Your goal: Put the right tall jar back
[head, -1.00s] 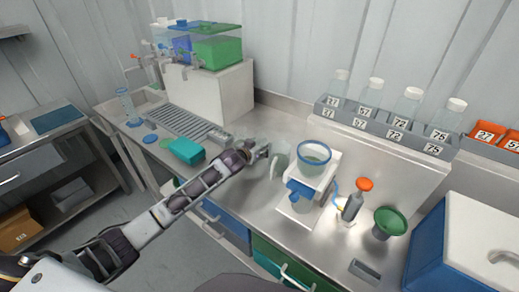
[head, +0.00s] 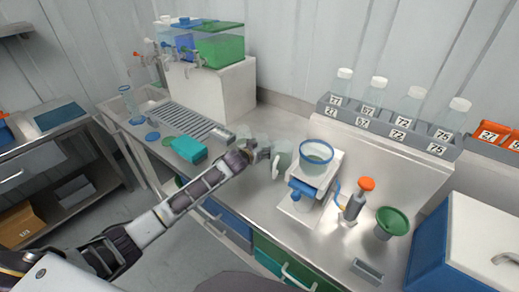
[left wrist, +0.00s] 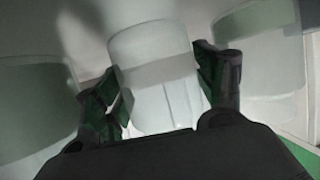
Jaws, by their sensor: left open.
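My left gripper (head: 264,154) is open over the bench, among pale translucent jars. In the left wrist view its two dark fingers (left wrist: 160,92) stand on either side of a pale jar (left wrist: 152,55) with a wide cap; I cannot tell whether they touch it. Another pale jar (left wrist: 30,110) stands to the left there, and one more (left wrist: 262,60) to the right. In the head view a pale jar (head: 284,158) shows just right of the gripper; the others are faint and partly hidden by it. I cannot tell which is the right tall jar. My right gripper is out of view.
A white stand with a blue-rimmed vessel (head: 316,156) is close to the right of the gripper. An orange-topped bottle (head: 355,203) and green funnel (head: 392,221) stand farther right. A teal box (head: 189,150) lies left. Numbered bottles stand in a grey rack (head: 385,127).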

